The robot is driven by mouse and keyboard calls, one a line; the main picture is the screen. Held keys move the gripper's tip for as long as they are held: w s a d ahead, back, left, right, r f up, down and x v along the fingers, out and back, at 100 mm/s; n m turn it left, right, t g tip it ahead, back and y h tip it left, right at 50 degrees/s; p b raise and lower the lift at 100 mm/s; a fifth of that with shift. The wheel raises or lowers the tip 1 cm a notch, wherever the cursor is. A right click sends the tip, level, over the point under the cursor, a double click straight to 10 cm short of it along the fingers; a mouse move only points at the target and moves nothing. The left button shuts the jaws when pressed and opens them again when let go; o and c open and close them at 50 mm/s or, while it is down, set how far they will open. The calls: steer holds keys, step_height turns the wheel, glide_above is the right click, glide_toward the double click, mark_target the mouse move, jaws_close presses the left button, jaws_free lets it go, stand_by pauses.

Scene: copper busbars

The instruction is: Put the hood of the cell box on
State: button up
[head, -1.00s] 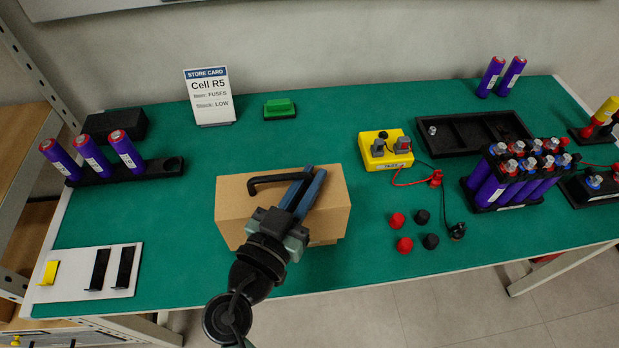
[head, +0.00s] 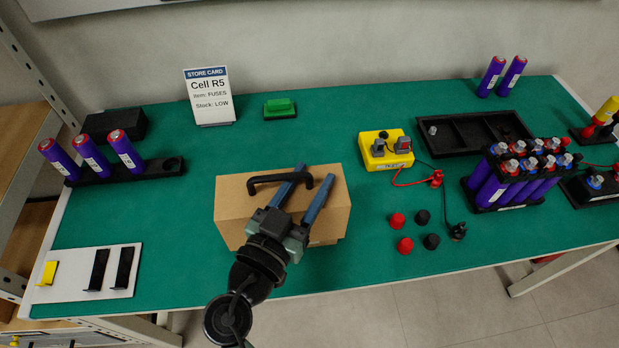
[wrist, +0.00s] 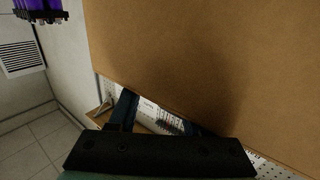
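A brown box-shaped cover with a black bar handle, likely the hood (head: 232,208), is at the front middle of the green table. Its handle (head: 262,179) shows on top. My gripper (head: 317,176) is open above the brown top, fingers spread apart. The left finger crosses the handle's right part in the head view; whether it touches cannot be told. In the wrist view the hood's brown face (wrist: 210,60) fills much of the picture and hides the fingertips. A black holder full of purple cells (head: 507,190), possibly the cell box, stands uncovered at the right.
Left are a cell rack (head: 150,171) and a white board with hooks (head: 70,285). Right of the hood are a yellow device (head: 374,160) with leads, several red and black caps (head: 404,245), and a black tray (head: 468,150).

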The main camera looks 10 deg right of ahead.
steer(key=shift+r, duration=0.1)
steer(key=b+v, duration=0.2)
steer(key=v, duration=1.1)
stand_by(0.3)
